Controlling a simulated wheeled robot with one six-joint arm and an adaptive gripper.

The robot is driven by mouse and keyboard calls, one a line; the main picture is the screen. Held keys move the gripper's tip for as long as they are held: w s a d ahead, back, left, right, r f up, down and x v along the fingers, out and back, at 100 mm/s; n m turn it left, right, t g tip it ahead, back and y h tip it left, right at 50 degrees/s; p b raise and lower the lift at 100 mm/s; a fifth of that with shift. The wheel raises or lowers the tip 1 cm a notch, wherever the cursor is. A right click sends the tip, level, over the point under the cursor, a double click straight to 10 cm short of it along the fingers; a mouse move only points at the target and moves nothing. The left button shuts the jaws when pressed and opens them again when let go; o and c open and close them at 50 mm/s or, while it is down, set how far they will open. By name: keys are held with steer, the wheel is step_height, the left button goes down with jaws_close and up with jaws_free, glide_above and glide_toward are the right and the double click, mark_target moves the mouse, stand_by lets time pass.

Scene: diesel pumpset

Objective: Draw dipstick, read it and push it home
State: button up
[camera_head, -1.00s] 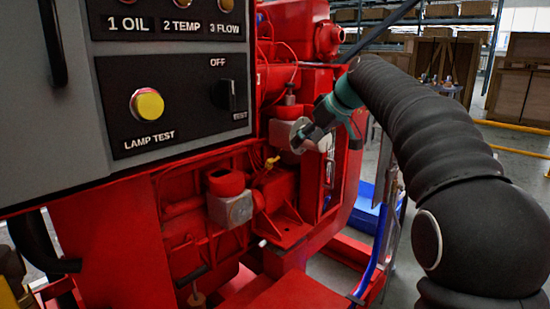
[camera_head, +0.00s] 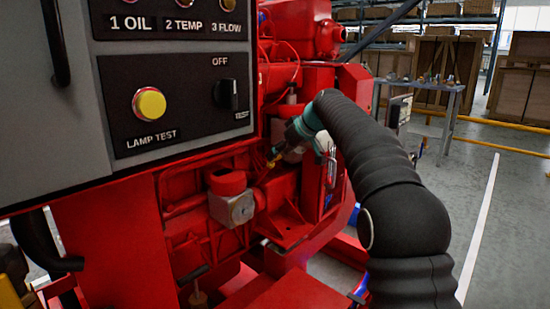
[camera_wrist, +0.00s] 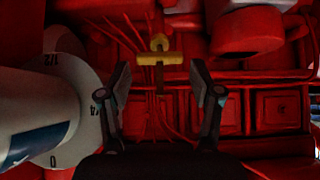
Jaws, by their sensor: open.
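The dipstick's yellow T-shaped handle (camera_wrist: 159,59) is in the upper middle of the wrist view, against the red engine. A short dark stem hangs below its crossbar. In the head view a small yellow piece (camera_head: 272,162) shows beside my gripper's end. My gripper (camera_wrist: 161,82) is open and empty, with one finger on each side in the wrist view. The handle appears just beyond and between the fingertips, apart from both. My gripper (camera_head: 279,152) is partly hidden by my wrist in the head view. The dipstick's lower part is hidden.
A round red cap (camera_wrist: 247,32) is at the upper right. The grey control panel (camera_head: 180,90) with a yellow lamp-test button (camera_head: 149,103) stands at the left. Open floor lies at the right.

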steer(key=shift+x, duration=1.6)
